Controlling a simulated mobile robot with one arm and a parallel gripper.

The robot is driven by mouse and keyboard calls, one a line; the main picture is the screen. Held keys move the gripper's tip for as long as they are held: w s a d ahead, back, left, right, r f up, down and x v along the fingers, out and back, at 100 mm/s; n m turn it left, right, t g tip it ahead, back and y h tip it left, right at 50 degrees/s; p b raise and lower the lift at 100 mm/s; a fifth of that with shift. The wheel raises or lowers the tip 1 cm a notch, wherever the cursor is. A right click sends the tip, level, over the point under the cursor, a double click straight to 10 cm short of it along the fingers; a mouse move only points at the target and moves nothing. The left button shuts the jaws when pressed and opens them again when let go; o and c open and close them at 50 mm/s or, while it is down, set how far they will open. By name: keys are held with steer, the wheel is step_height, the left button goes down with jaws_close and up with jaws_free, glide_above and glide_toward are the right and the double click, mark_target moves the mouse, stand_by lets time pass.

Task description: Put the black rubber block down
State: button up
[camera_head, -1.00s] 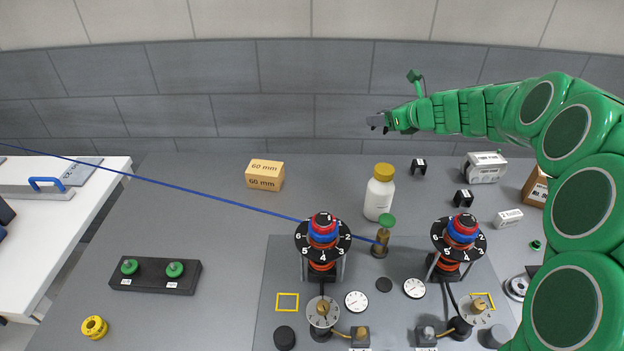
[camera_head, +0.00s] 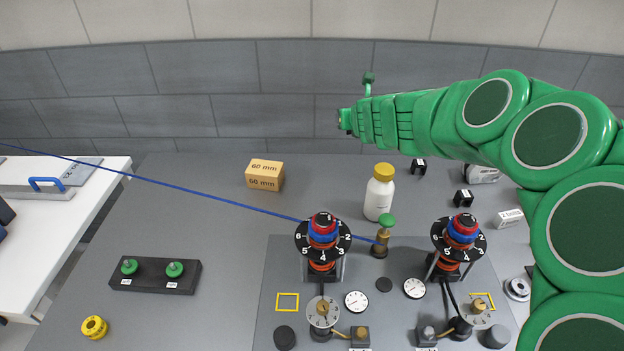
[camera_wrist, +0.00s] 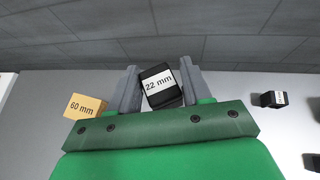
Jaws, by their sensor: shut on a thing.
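The black rubber block (camera_wrist: 159,88) carries a white "22 mm" label and shows in the wrist view between the two grey fingers. My gripper (camera_wrist: 160,90) is shut on it, and the block sits slightly tilted in the jaws. In the head view the end of my green arm (camera_head: 345,120) is raised high before the grey wall, above the back of the table. The fingers and the held block cannot be made out there.
The tan 60 mm block (camera_head: 264,175) stands at the back of the grey table. A white bottle (camera_head: 379,196) and small black blocks (camera_head: 463,198) stand to its right. Two dial towers (camera_head: 323,232) rise in front. The table's left-back area is largely clear.

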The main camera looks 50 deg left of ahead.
steer(key=s+d+m+t+h, duration=0.1)
steer(key=s+m+t+h, duration=0.1)
steer(key=s, duration=0.5)
steer(key=s+d+f+m+t+h, duration=0.1)
steer(key=s+d+m+t+h, duration=0.1)
steer(key=s, duration=0.4)
steer(key=shift+s+d+f+m+h, duration=0.15)
steer(key=shift+s+d+m+h, duration=0.2)
steer(key=shift+m, duration=0.55)
step_height(320, 180, down, 4)
steer(key=shift+a+r, duration=0.1)
steer(key=w+a+f, duration=0.2)
steer(key=a, duration=0.1)
steer(key=w+a+f, duration=0.2)
steer(key=a+f, duration=0.1)
steer(key=w+a+f, duration=0.3)
steer(key=a, duration=0.1)
steer(key=shift+f, duration=0.15)
steer(key=shift+w+a+f, duration=0.25)
steer(key=shift+a+f, duration=0.1)
steer(key=shift+f, duration=0.2)
steer(key=shift+w+a+f, duration=0.2)
steer(key=shift+a+f, duration=0.15)
steer(key=shift+f, duration=0.2)
steer(key=shift+c, duration=0.2)
steer(key=shift+f, duration=1.55)
